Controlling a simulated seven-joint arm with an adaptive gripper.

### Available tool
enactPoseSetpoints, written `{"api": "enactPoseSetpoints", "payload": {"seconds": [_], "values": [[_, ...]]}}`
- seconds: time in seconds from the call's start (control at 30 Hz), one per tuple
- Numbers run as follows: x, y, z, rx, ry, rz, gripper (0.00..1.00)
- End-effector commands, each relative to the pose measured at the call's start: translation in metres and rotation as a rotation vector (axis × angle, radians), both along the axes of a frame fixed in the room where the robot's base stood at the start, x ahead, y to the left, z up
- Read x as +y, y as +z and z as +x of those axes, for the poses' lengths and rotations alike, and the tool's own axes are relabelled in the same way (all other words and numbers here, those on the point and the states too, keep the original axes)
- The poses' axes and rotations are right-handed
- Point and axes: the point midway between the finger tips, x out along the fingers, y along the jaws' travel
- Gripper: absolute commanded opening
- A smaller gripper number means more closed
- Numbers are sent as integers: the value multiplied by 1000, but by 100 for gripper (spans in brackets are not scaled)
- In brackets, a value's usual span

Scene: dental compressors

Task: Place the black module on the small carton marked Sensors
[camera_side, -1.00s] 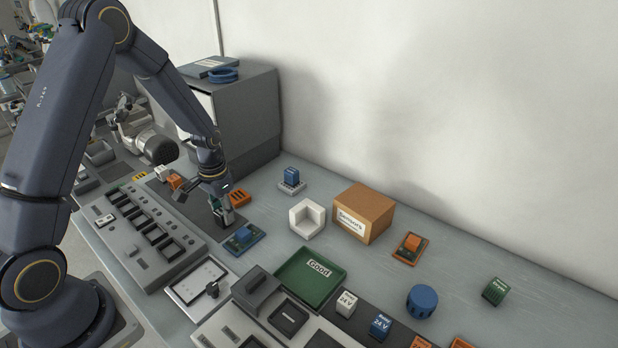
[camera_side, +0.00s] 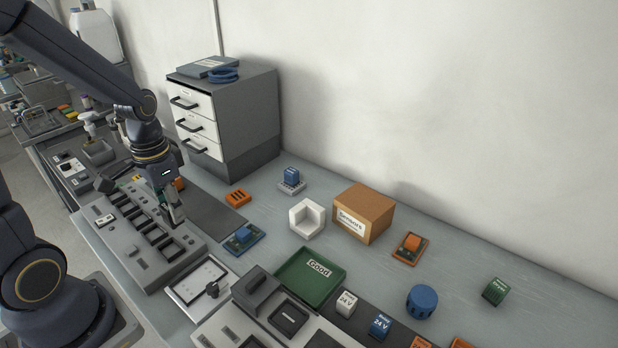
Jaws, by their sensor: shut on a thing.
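The small brown carton marked Sensors (camera_side: 372,212) stands on the bench right of centre, its white label facing the front left. Its top is flat and bare. My gripper (camera_side: 175,220) points down over the grey slotted panel (camera_side: 128,252) at the left. It is shut on a small dark thing at the panel's row of black slots, which I take to be the black module. The fingers mostly hide it, and I cannot tell whether it sits in a slot or is clear of it.
A white corner block (camera_side: 307,220) stands just left of the carton. A green Good tray (camera_side: 312,280) and a blue module on a board (camera_side: 243,238) lie in front. A grey drawer cabinet (camera_side: 245,115) stands behind.

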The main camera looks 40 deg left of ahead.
Motion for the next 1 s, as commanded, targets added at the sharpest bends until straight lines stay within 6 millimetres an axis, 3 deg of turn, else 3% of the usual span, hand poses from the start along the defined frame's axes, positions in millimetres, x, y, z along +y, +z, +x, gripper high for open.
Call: {"api": "enactPoseSetpoints", "payload": {"seconds": [0.13,0.23,0.33,0.47,0.57,0.73,0.9,1.0], "values": [[-3,4,-10,19,-84,-7,1],[1,15,0,19,-204,-6,1],[1,30,26,18,-393,-2,1],[-13,52,70,17,-687,4,1],[-36,68,107,13,-932,8,1],[-99,89,162,5,-1311,11,1],[-158,93,189,-12,-1495,12,1],[-179,87,190,-10,-1539,6,1]]}}
